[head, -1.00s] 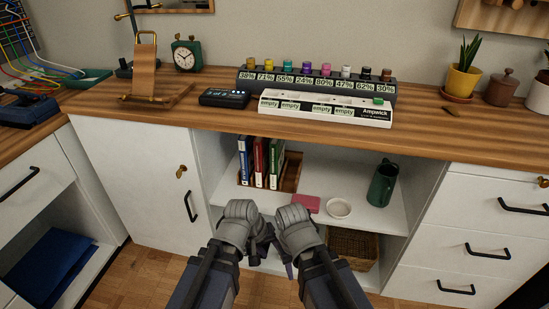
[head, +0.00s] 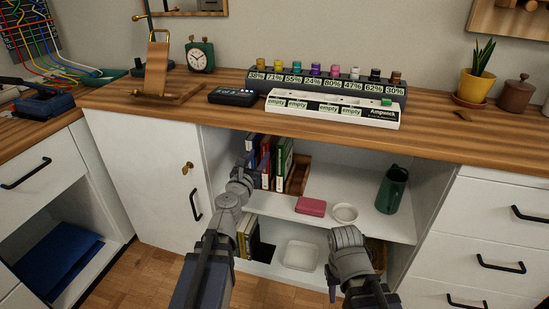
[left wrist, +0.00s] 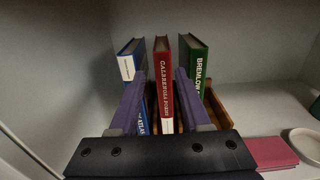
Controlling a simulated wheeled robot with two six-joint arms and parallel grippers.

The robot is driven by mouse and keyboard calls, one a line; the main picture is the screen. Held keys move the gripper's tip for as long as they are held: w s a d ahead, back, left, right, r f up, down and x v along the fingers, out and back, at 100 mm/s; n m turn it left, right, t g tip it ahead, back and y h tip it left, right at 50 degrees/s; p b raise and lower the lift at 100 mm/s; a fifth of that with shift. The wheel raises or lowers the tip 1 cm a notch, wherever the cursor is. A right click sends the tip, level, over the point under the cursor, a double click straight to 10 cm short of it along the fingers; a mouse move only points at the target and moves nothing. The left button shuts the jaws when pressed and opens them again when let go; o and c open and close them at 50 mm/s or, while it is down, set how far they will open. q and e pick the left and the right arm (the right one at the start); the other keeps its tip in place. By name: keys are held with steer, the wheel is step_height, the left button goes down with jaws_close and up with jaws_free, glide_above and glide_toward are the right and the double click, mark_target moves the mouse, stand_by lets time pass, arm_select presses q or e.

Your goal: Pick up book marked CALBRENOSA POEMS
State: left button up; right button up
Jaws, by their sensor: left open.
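The red book marked CALBRENOSA POEMS (left wrist: 162,85) stands upright, spine toward me, between a blue book (left wrist: 130,62) and a green book (left wrist: 194,65). The left finger covers part of the blue book. My right gripper (head: 332,282) hangs low in front of the cabinet, its jaws unclear.
A wooden holder (head: 298,176) stands beside the green book. The wooden worktop (head: 190,103) overhangs the opening; a white door (head: 150,170) is at left.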

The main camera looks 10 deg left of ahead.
mark_target(271, 156)
arm_select(q)
steer(key=w, duration=0.8)
steer(key=w+d, duration=0.1)
steer(key=w, duration=0.3)
steer(key=shift+s, duration=0.1)
steer(key=shift+c, duration=0.2)
steer(key=shift+a, duration=0.1)
jaws_close()
stand_by(1.0)
